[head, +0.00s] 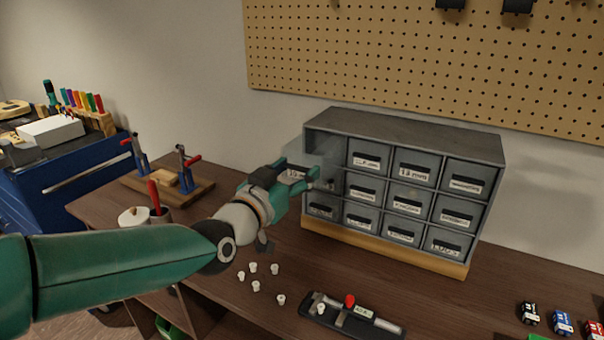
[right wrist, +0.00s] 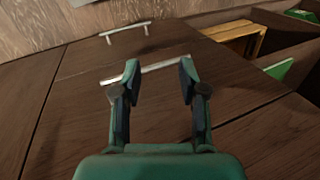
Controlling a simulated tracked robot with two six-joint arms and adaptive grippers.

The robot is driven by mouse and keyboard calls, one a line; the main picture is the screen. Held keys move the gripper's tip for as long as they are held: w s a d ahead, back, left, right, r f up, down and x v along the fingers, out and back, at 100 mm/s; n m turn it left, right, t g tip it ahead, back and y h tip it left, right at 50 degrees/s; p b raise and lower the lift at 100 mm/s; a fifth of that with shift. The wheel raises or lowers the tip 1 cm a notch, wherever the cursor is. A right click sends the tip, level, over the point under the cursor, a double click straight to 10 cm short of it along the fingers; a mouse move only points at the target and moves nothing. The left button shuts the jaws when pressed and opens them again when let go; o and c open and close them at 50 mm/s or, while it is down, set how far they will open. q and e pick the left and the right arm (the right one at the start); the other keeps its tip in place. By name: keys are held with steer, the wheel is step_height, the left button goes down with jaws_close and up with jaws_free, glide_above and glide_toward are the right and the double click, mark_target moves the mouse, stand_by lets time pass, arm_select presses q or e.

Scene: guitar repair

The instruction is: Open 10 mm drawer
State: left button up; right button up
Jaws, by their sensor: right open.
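A grey drawer cabinet (head: 405,133) with several labelled drawers stands on the bench in the head view. Its top-left drawer (head: 320,160) appears pulled out toward me, with a dark gap above it; its white label (head: 296,173) is partly covered and seems to start with "10". My left gripper (head: 300,178) is at the front of this drawer, its fingers around the label and handle area. Whether the fingers are closed on the handle is hidden. My right gripper (right wrist: 160,82) is open and empty in the right wrist view, in front of a brown wooden panel with a metal handle (right wrist: 150,70).
Several small white pieces (head: 254,286) lie on the bench (head: 200,295) below my left forearm. A dark tray with a red-knobbed tool (head: 355,312) is in front of the cabinet. Clamps on a wooden board (head: 168,185) and a lidded pot stand at left. Small cars (head: 562,322) sit at right.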

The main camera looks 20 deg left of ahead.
arm_select(q)
steer(key=o, duration=0.3)
steer(key=shift+o, duration=0.2)
steer(key=s+a, duration=0.1)
steer(key=s, duration=1.1)
steer(key=shift+a+f, duration=0.1)
steer(key=shift+a, duration=0.05)
